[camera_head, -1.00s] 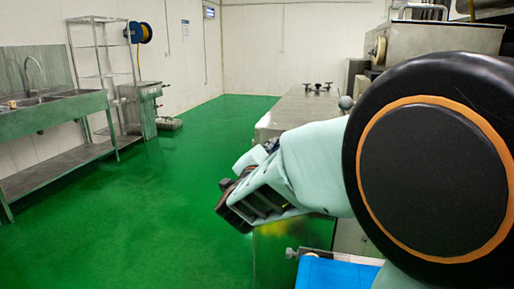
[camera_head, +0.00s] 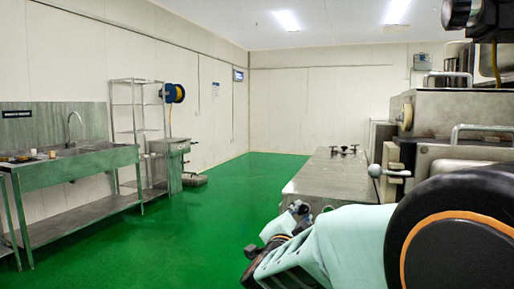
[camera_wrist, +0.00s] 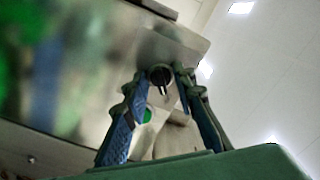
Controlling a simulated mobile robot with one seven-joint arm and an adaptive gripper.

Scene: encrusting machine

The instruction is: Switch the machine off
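The stainless steel machine (camera_head: 450,115) stands at the right in the head view, partly hidden by my arm. My gripper (camera_head: 272,240) is at the bottom middle of that view, beside the machine's low metal front part (camera_head: 318,178). In the wrist view my gripper (camera_wrist: 161,78) has its two fingers spread apart. A dark round knob or switch (camera_wrist: 160,75) on a metal panel (camera_wrist: 175,50) shows between the fingertips. I cannot tell whether they touch it. A green round spot, perhaps a button (camera_wrist: 147,115), shows lower down between the fingers. The panel is blurred at the left.
A steel sink table (camera_head: 80,170) and a wire shelf rack (camera_head: 138,130) stand along the left wall. A blue hose reel (camera_head: 174,93) hangs behind them. The green floor (camera_head: 190,235) in the middle is clear.

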